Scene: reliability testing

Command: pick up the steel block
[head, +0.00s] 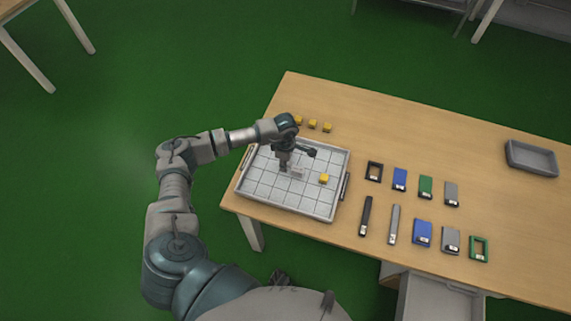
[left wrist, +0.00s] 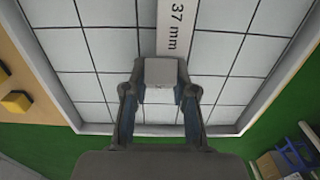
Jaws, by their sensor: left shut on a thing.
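My left gripper (head: 285,167) is over the grid-lined tray (head: 262,195), its fingers pointing down. In the left wrist view the left gripper (left wrist: 160,90) is shut on a pale grey block, the steel block (left wrist: 160,71), with one finger on each side. In the head view the gripper largely hides the block. A white label strip reading 37 mm (left wrist: 178,30) lies on the tray just beyond the block. I cannot tell whether the block touches the tray floor. My right gripper is not in view.
A yellow cube (head: 323,178) sits in the tray, right of the gripper. Several yellow cubes (head: 312,124) stand behind the tray. Blue (head: 400,179), green, grey and black pieces lie to the right. A grey bin (head: 531,158) stands at the far right. The table's back middle is clear.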

